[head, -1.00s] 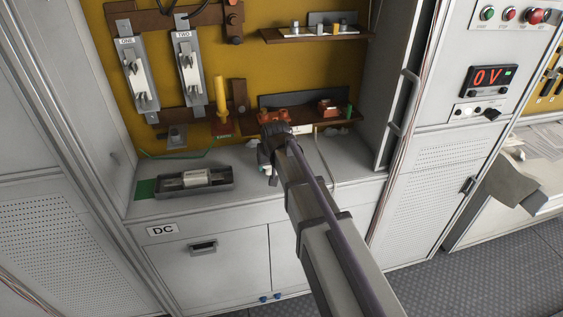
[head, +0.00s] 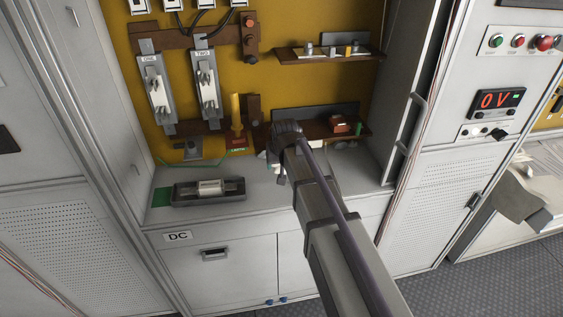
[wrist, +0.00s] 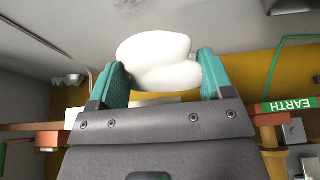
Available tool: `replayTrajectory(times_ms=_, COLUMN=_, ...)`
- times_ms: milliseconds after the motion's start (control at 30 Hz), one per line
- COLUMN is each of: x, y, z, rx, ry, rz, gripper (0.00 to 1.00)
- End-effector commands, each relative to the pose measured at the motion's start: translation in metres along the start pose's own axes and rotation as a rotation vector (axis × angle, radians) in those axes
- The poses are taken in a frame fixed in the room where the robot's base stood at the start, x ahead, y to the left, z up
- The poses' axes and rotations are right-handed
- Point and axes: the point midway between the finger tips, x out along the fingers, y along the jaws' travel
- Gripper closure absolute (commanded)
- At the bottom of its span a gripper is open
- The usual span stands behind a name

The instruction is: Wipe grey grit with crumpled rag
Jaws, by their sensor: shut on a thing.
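My gripper (wrist: 160,80) has teal finger pads pressed on both sides of a white crumpled rag (wrist: 158,62), which bulges out between them. In the head view my gripper (head: 276,172) is above the counter, below the lower shelf; the rag is mostly hidden by my wrist there. A small dark speckled patch, which looks like the grey grit (wrist: 130,5), shows at the top edge of the wrist view on the pale counter surface. It is apart from the rag. I cannot make out the grit in the head view.
A dark tray (head: 208,192) with a pale cylinder lies on the counter beside a green patch (head: 161,197). The lower shelf (head: 350,125) carries small parts. A yellow upright handle (head: 236,110) stands left of my wrist. A cabinet door (head: 405,100) bounds the right.

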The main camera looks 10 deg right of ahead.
Motion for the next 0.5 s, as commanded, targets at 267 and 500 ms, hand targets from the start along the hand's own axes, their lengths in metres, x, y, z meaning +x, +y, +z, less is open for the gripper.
replayTrajectory(times_ms=267, x=-0.007, y=0.000, z=-0.003, rx=0.000, ry=0.000, rz=0.000, gripper=0.45)
replayTrajectory(times_ms=500, x=-0.029, y=0.000, z=-0.012, rx=0.000, ry=0.000, rz=0.000, gripper=0.45)
